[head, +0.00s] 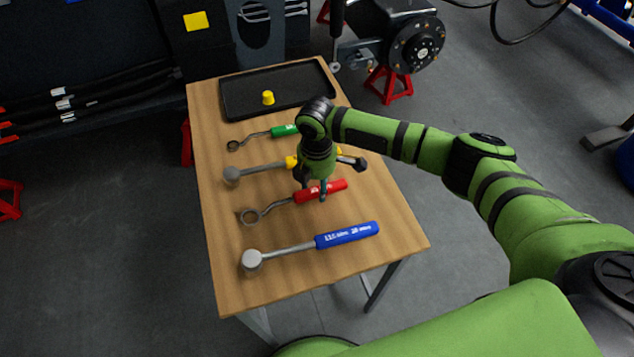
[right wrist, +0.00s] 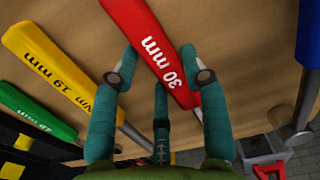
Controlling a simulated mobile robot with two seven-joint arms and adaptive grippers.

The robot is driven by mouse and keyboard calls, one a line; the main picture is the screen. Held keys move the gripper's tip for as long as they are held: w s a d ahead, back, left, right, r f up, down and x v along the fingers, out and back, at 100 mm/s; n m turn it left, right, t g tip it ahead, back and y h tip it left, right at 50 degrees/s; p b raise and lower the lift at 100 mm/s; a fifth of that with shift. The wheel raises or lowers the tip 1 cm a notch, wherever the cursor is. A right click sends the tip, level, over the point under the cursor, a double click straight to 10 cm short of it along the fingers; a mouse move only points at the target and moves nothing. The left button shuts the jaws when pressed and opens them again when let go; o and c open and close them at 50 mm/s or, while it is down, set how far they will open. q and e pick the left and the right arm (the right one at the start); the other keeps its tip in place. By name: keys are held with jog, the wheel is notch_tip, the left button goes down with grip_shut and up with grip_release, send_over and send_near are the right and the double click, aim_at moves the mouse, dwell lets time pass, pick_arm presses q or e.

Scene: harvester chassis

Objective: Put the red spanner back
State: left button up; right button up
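The red spanner (head: 318,191) lies on the wooden table (head: 225,285), its ring end to the left and its red handle to the right. My right gripper (head: 314,187) is directly above the handle, pointing down. In the right wrist view the red handle (right wrist: 150,45), marked 30 mm, lies between the spread teal fingers of my right gripper (right wrist: 158,52). The fingers look open, close to the handle's sides; whether any finger touches it I cannot tell. My left gripper is not in view.
A blue-handled tool (head: 346,235) lies on the near side. A yellow-handled tool (head: 262,168) and a green-handled spanner (head: 283,131) lie on the far side. A black tray (head: 240,95) holding a small yellow piece (head: 268,97) is at the table's far end. Red stands (head: 393,85) are on the floor.

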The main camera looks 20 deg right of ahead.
jog(key=shift+o, duration=0.4)
notch_tip(320, 180, up, 12)
dwell(0.4)
dwell(0.3)
